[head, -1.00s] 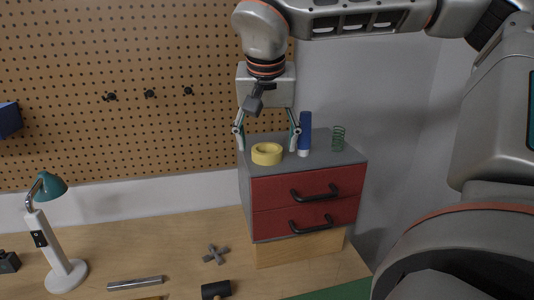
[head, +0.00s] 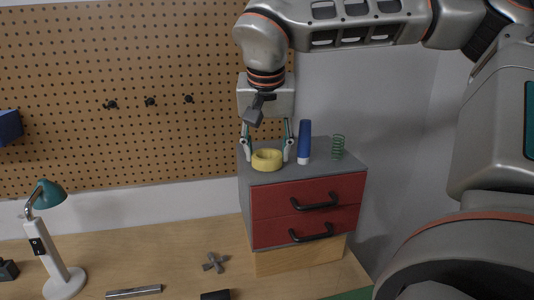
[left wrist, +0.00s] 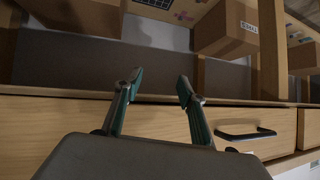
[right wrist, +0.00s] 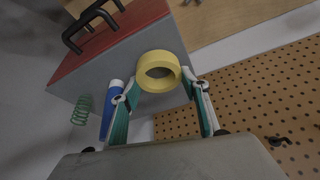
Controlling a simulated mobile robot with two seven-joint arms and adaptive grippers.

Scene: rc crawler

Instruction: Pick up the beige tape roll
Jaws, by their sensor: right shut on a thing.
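The beige tape roll (head: 267,160) looks yellow and lies flat on the grey top of the red drawer cabinet. My right gripper (head: 267,156) reaches down over it, with one finger on each side, shut on the roll. In the right wrist view the tape roll (right wrist: 160,72) sits between the tips of the right gripper (right wrist: 162,82). My left gripper (left wrist: 157,82) is open and empty in the left wrist view, in front of a wooden drawer front and away from the roll. It does not show in the head view.
A blue tube (head: 304,142) with a white cap stands just right of the right gripper, with a green spring (head: 338,147) beyond it. The drawer cabinet (head: 310,195) stands against the pegboard (head: 140,90). A lamp (head: 50,240) and a metal bar (head: 134,291) are on the bench.

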